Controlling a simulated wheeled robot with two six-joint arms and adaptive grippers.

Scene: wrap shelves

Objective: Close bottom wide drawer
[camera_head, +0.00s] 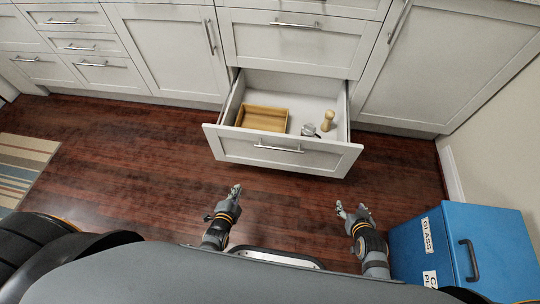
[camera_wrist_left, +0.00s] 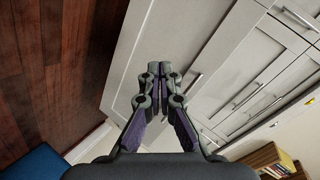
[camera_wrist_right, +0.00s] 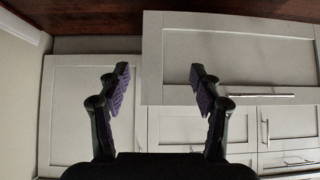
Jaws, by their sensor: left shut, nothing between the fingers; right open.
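The bottom wide drawer (camera_head: 240,151) is pulled out from the white cabinet in the head view, with its bar handle (camera_head: 279,148) on the front panel. Inside it are a wooden tray (camera_head: 262,118), a wooden grinder (camera_head: 327,121) and a small metal and glass item (camera_head: 310,130). My left gripper (camera_head: 236,188) is shut and empty, in front of the drawer and apart from it. My right gripper (camera_head: 351,206) is open and empty, in front of the drawer's right end. In the right wrist view, the drawer front (camera_wrist_right: 230,60) lies beyond the right fingers (camera_wrist_right: 160,75).
A blue recycling bin (camera_head: 460,245) stands at the right, near my right arm. A striped rug (camera_head: 22,165) lies at the far left. Closed cabinets and drawers (camera_head: 165,45) flank the open drawer. The wood floor (camera_head: 290,195) before it is clear.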

